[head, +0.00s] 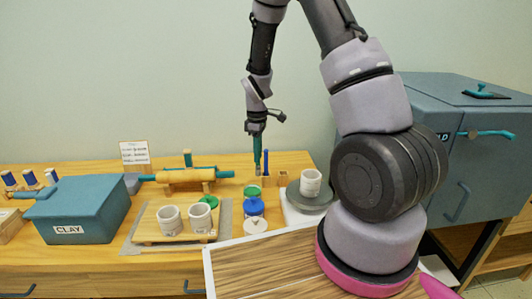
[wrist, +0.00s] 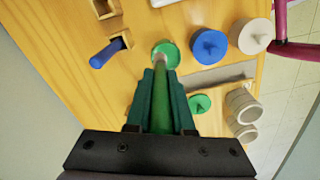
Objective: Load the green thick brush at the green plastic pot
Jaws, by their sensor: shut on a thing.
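My gripper (head: 257,150) is shut on the green thick brush (head: 257,169), which points down. In the wrist view, the brush (wrist: 160,110) runs between the teal fingers of my gripper (wrist: 161,85) toward the green plastic pot (wrist: 171,50). The green pot (head: 251,191) is at the back of a row of pots on the wooden table and looks open. The brush tip appears just above the pot in the head view and overlaps it in the wrist view. Contact cannot be told. A green lid (wrist: 200,103) lies apart on the table.
A blue pot (head: 254,207) and a white pot (head: 255,226), both lidded, stand in front. Pale cups (head: 170,219), a rolling pin (head: 187,175) and a clay bin (head: 83,209) are left.

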